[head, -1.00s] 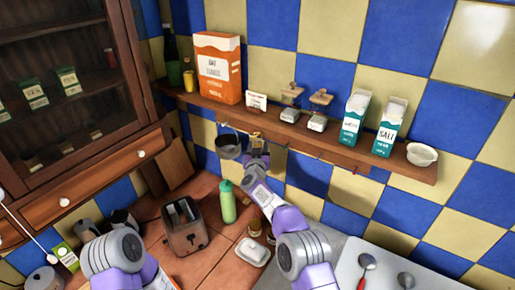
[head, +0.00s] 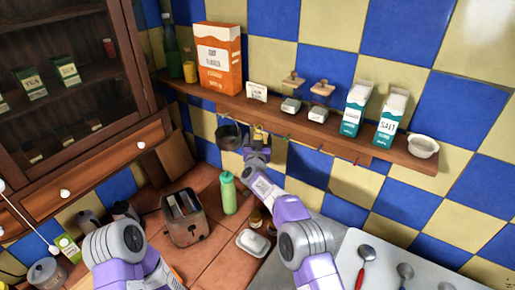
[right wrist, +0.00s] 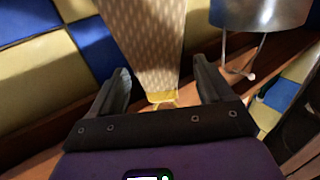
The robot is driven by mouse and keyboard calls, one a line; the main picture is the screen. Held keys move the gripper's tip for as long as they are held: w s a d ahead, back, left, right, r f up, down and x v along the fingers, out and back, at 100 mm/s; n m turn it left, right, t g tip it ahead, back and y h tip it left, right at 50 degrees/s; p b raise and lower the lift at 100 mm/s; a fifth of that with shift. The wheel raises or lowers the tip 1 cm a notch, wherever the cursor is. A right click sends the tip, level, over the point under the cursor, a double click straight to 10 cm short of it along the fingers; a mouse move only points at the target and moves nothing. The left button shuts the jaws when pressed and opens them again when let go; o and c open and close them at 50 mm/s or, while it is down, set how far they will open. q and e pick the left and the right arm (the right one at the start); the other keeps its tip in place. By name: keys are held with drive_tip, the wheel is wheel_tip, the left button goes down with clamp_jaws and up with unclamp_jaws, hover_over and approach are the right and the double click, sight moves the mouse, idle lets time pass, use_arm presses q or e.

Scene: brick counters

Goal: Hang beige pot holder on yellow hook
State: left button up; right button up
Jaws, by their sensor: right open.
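The beige patterned pot holder (right wrist: 145,40) shows in the right wrist view between the spread fingers of my right gripper (right wrist: 161,68). A yellow piece (right wrist: 162,97) shows at its near end, close to the palm; I cannot tell whether it is the yellow hook or a loop on it. In the head view my right gripper (head: 257,148) is under the shelf, just right of the hanging dark pot (head: 228,137), and mostly covers the pot holder. A yellowish patch (head: 258,132) shows just above it. The right gripper is open. My left gripper is out of view; only its arm shows.
The wooden shelf (head: 330,148) carries boxes, scales and a bowl, with several hooks along its lower rail. The pot hangs close beside the gripper, also in the right wrist view (right wrist: 262,14). A toaster (head: 184,218) and green bottle (head: 228,193) stand below.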

drive_tip(key=s+b, duration=0.2)
drive_tip(key=s, duration=0.5)
drive_tip(key=shift+a, duration=0.2)
